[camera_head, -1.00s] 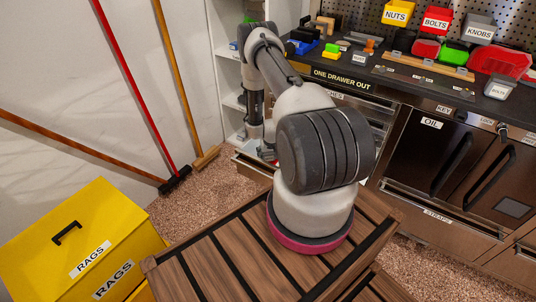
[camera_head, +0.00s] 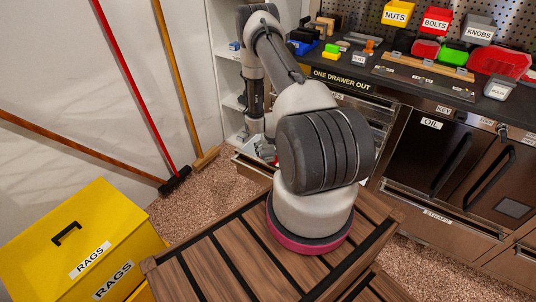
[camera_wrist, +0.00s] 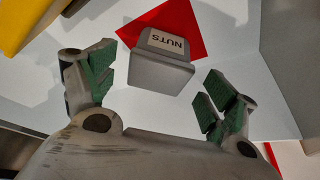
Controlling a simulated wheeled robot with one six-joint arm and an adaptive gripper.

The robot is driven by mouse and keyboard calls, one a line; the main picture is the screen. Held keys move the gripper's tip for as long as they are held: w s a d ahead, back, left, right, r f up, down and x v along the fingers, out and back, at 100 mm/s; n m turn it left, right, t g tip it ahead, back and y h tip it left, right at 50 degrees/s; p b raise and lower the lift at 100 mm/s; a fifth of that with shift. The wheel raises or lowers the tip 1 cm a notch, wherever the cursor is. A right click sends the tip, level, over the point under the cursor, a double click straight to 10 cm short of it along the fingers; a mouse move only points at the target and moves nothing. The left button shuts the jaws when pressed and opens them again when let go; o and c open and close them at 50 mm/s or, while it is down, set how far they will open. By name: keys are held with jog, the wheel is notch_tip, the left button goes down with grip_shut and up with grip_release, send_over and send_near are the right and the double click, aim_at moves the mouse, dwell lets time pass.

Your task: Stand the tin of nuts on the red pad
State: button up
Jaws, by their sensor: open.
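The grey tin (camera_wrist: 158,72) with a NUTS label stands in the wrist view, in front of my gripper. The red pad (camera_wrist: 188,22) lies on a white surface and the tin overlaps it in the picture; I cannot tell how fully the tin rests on it. My gripper (camera_wrist: 157,88) is open, its green-padded fingers to the left and right of the tin, with visible gaps and no contact seen. In the head view the tin cannot be made out, and my fingers are not clear beside the white shelf unit.
White shelf unit (camera_head: 228,72) stands left of the workbench; a white wall (camera_wrist: 280,60) rises at right in the wrist view. A yellow object (camera_wrist: 22,22) is at upper left there. Yellow rags box (camera_head: 50,215) and brooms stand at left. A yellow NUTS bin (camera_head: 398,13) hangs above the bench.

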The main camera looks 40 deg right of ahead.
jog(key=s+a+r+n, duration=0.1)
jog(key=a+r, duration=0.3)
jog(key=r, duration=1)
jog(key=s+a+r+n+y, duration=0.1)
jog(key=a+r, duration=0.3)
jog(key=r, duration=1)
jog(key=s+a+r, duration=0.1)
jog(key=a+r, duration=0.3)
jog(key=r, duration=1)
jog(key=s+a+r+n, duration=0.2)
jog(key=s+a+r, duration=0.3)
jog(key=s+r, duration=0.5)
jog(key=s+a+r, duration=0.2)
jog(key=s+r, duration=0.1)
jog(key=s, duration=0.5)
jog(key=s+a+r+n+y, duration=0.1)
jog(key=s+a+r, duration=0.1)
jog(key=s, duration=0.6)
jog(key=shift+v, duration=0.85)
